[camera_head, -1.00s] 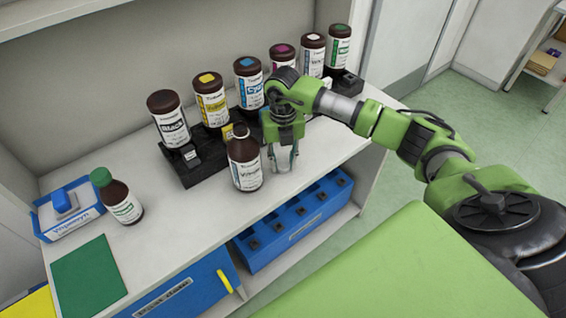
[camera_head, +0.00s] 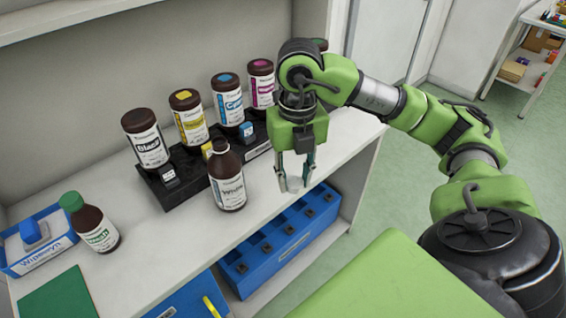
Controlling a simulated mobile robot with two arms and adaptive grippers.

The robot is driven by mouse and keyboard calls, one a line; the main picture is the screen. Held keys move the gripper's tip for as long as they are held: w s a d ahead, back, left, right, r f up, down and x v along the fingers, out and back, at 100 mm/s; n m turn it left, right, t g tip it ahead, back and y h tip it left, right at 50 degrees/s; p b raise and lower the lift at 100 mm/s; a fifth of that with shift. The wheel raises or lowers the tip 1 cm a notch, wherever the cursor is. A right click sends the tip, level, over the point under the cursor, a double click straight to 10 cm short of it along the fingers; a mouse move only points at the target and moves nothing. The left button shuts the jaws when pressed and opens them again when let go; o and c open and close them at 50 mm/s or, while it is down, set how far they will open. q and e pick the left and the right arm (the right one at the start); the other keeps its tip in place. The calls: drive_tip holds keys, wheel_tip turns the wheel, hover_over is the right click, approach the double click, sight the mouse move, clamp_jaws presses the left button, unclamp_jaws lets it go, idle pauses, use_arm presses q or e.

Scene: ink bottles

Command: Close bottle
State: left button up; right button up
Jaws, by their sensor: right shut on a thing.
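A brown bottle labelled White (camera_head: 228,182) stands upright on the shelf top in front of the bottle rack. Its narrow brown neck shows no distinct coloured cap. My right gripper (camera_head: 295,182) points down to the right of this bottle, apart from it. It is shut on a small pale thing (camera_head: 294,185) between its fingertips, which looks like a white cap; the fingers partly hide it. My left gripper is not in view.
A black rack (camera_head: 180,190) holds several bottles behind, including Black (camera_head: 147,138), yellow (camera_head: 190,118) and Cyan (camera_head: 229,100). A green-capped bottle (camera_head: 92,225) and a wipes box (camera_head: 40,240) stand at left. A blue bin (camera_head: 280,245) sits on the lower shelf.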

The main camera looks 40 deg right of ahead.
drive_tip(key=shift+s+r, duration=0.25)
drive_tip(key=shift+s, duration=0.35)
drive_tip(key=shift+a, duration=0.1)
drive_tip(key=n, duration=0.2)
drive_tip(key=a+n, duration=0.1)
drive_tip(key=n, duration=0.1)
drive_tip(key=a+n, duration=0.1)
drive_tip(key=n, duration=0.1)
drive_tip(key=shift+w+f, duration=0.1)
drive_tip(key=shift+f, duration=0.15)
drive_tip(key=a+f+n, duration=0.1)
drive_tip(key=a+n, duration=0.4)
drive_tip(key=n, duration=1.2)
drive_tip(key=s+a+f+n, duration=0.1)
drive_tip(key=a+n, duration=0.3)
drive_tip(key=n, duration=1.3)
drive_tip(key=shift+s+a+n, duration=0.2)
drive_tip(key=shift+a+n, duration=0.1)
drive_tip(key=shift+a, duration=0.05)
